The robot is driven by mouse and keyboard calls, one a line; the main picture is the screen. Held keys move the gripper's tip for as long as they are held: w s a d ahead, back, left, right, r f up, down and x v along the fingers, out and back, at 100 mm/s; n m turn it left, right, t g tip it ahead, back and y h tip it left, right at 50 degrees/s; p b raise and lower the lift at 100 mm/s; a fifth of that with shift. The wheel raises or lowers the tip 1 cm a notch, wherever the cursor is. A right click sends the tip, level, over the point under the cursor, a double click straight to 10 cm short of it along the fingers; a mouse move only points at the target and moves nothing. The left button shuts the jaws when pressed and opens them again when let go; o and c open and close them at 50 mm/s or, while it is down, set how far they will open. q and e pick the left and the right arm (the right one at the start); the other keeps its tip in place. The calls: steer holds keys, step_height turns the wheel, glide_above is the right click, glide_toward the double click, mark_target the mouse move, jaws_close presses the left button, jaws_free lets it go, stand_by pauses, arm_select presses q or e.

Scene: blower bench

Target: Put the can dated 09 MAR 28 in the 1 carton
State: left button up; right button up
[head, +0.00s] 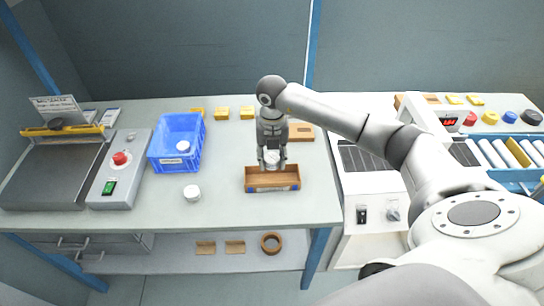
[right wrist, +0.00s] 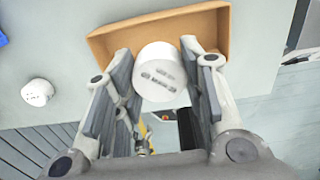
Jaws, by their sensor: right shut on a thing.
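My right gripper (head: 272,163) is shut on a white can (head: 271,157), over the open brown carton (head: 272,186) at the front middle of the bench. In the right wrist view the can (right wrist: 160,75) sits between the fingers (right wrist: 158,85), with dark print on its face too blurred to read. The carton (right wrist: 160,28) lies behind it; I cannot tell whether the can touches it. A second white can (head: 192,193) stands on the bench left of the carton, also in the wrist view (right wrist: 37,92). A third white can (head: 183,146) is in the blue bin. My left gripper is not in view.
The blue bin (head: 164,157) stands left of the carton. Another brown carton (head: 301,132) lies behind my gripper. A control box (head: 121,170) with red and green buttons is at left. Small yellow blocks (head: 221,113) line the back. The bench between bin and carton is mostly free.

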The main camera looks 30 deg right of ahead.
mark_target(272, 158)
steer(key=shift+f+b, duration=2.7)
steer(key=shift+f, duration=1.3)
steer(key=o, duration=1.1)
steer(key=shift+r, duration=0.1)
step_height(272, 158, up, 12)
steer(key=shift+f, duration=0.1)
